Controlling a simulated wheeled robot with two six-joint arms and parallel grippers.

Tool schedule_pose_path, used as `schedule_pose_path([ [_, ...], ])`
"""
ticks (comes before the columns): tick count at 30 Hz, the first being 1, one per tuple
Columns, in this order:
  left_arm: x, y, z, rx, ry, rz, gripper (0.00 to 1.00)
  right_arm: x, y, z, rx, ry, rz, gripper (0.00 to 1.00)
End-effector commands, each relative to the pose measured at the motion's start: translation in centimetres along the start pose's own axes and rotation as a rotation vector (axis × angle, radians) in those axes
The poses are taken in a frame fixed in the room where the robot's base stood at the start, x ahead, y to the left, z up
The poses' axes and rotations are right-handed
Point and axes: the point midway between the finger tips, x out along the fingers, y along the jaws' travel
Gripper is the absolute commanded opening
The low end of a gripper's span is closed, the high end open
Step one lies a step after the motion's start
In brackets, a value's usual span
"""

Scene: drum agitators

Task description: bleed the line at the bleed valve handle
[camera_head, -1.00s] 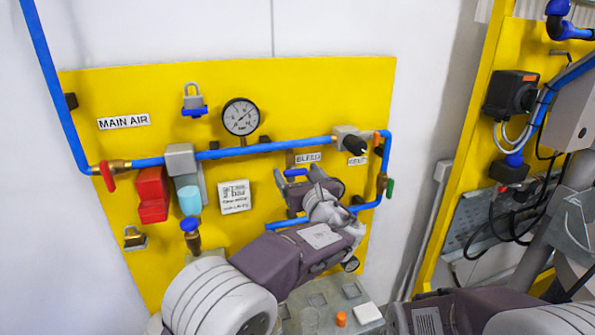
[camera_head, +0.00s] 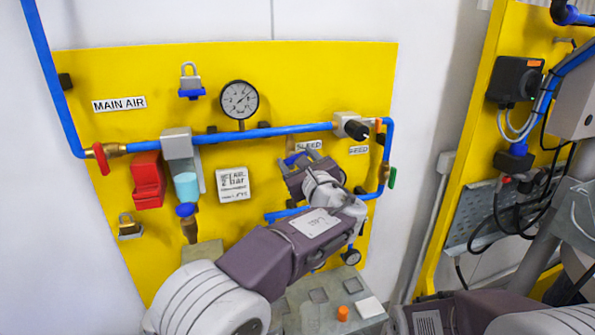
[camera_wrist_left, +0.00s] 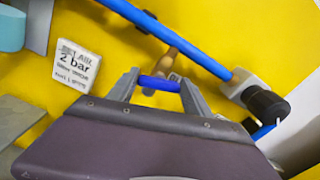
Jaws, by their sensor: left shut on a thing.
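The bleed valve handle (camera_head: 297,158) is a small blue bar below the BLEED label (camera_head: 309,145) on the yellow board. In the left wrist view the blue handle (camera_wrist_left: 160,84) lies crosswise between the two grey fingers. My left gripper (camera_head: 298,160) is at the board and shut on this handle; the fingertips are on its two ends. Behind it in the wrist view a brass-coloured fitting (camera_wrist_left: 166,62) runs down from the blue pipe. My gripper body hides the lower part of the valve. My right gripper is not in view.
A blue pipe (camera_head: 265,132) crosses just above, with a black-knobbed fitting (camera_head: 354,128) to the right. A green-handled valve (camera_head: 389,176), pressure gauge (camera_head: 239,100), 2 bar sign (camera_head: 232,184) and red-handled valve (camera_head: 102,157) are on the board. A grey box top (camera_head: 320,300) lies below.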

Motion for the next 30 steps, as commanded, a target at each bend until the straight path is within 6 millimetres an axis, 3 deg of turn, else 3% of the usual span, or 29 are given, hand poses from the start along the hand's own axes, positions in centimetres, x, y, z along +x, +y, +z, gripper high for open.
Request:
schedule_pose_path([
  [1,0.0,0.3,-0.6,-0.046,-0.002,0.0,0.18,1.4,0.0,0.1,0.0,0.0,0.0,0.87],
  [9,0.0,0.3,-0.5,-0.302,-0.002,-0.001,0.18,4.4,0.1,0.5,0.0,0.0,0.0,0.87],
  [30,0.0,0.5,-0.5,-0.953,-0.001,0.0,0.18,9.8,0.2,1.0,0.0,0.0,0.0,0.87],
])
